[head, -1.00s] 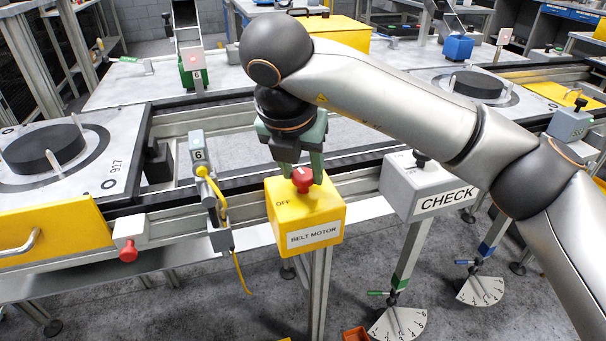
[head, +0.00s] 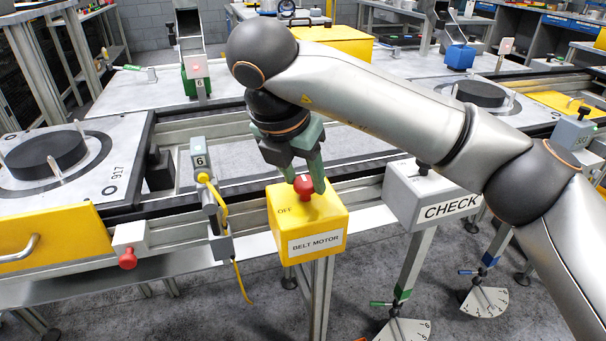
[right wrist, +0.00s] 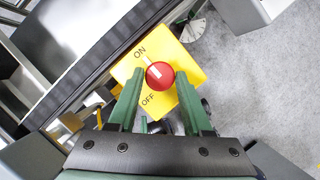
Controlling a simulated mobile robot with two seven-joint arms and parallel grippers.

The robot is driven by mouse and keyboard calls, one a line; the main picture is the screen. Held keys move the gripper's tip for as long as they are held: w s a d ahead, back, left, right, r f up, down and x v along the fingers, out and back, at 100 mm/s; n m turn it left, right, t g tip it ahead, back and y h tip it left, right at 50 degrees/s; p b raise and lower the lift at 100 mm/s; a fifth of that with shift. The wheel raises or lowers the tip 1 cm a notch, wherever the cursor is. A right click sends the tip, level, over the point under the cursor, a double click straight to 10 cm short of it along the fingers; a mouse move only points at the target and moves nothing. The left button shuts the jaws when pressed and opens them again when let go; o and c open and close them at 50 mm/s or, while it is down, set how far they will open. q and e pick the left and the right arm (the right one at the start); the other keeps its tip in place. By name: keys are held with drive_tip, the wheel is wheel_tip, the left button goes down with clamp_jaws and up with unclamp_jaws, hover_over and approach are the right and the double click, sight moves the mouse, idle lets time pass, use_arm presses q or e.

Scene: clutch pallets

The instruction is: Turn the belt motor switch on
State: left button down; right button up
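The yellow belt motor box (head: 318,243) stands at the middle of the head view, with a red knob (head: 303,185) on its top face and OFF printed beside it. In the right wrist view the red knob (right wrist: 159,75) shows a white pointer line slanting to the upper left, toward the ON word on the yellow box (right wrist: 190,102). My right gripper (head: 306,181) is over the box, its green fingers on either side of the knob. In the wrist view there is a small gap between knob and each finger, so the right gripper (right wrist: 158,83) looks open around it. My left gripper is not in view.
A grey CHECK box (head: 432,198) stands just right of the belt motor box. A post with a yellow cable (head: 214,200) and a red button (head: 128,258) are to its left. The conveyor rail (head: 350,165) runs behind.

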drive_tip(key=o, duration=0.4)
drive_tip(key=shift+s+a+r, duration=0.1)
drive_tip(key=shift+r, duration=0.35)
drive_tip(key=p+v, duration=0.2)
drive_tip(key=v, duration=0.9)
drive_tip(key=shift+s+r, duration=0.2)
drive_tip(key=shift+r, duration=0.1)
